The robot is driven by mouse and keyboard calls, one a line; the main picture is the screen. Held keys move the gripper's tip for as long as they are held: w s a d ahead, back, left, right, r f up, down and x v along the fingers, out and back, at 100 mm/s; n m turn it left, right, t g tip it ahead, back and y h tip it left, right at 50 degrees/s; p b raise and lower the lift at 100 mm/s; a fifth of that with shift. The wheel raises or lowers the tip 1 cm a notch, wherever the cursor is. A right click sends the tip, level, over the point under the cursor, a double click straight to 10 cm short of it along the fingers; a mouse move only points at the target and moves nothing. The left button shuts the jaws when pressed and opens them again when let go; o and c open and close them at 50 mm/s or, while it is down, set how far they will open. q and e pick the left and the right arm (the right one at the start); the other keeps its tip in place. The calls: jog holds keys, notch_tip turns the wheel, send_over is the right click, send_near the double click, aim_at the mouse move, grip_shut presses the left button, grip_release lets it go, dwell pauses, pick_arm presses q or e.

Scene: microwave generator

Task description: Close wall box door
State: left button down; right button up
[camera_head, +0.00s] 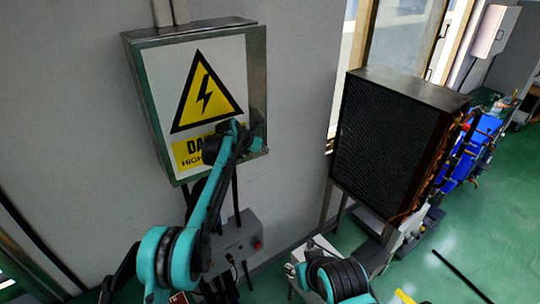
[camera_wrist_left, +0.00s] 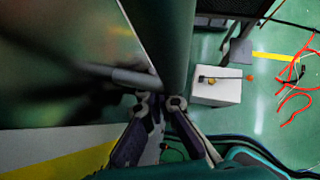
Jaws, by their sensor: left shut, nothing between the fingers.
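The wall box (camera_head: 258,75) is a grey metal cabinet on the wall. Its door (camera_head: 222,60) carries a yellow high-voltage warning sign and looks shut or nearly shut; I cannot tell if a small gap remains. My left gripper (camera_head: 258,145) is at the lower right edge of the door, partly hidden by its own wrist. In the left wrist view the left gripper (camera_wrist_left: 160,103) is shut and empty, close to the edge of the shiny door (camera_wrist_left: 90,70). My right arm shows at the bottom of the head view, but its fingers are not clear.
A large black finned unit (camera_head: 385,140) stands right of the box. A grey control box (camera_head: 237,245) with a red button is below. A white block (camera_wrist_left: 217,86) and red cables (camera_wrist_left: 296,75) are on the green floor.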

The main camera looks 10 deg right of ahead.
pick_arm(q)
jog(key=shift+w+a+n+y+p, duration=0.15)
jog(key=shift+w+a+n+p, duration=0.1)
jog(key=shift+w, duration=0.4)
jog(key=shift+w+a+n+y+p, duration=0.15)
jog(key=shift+w+a+n, duration=0.1)
jog(key=shift+w, duration=0.4)
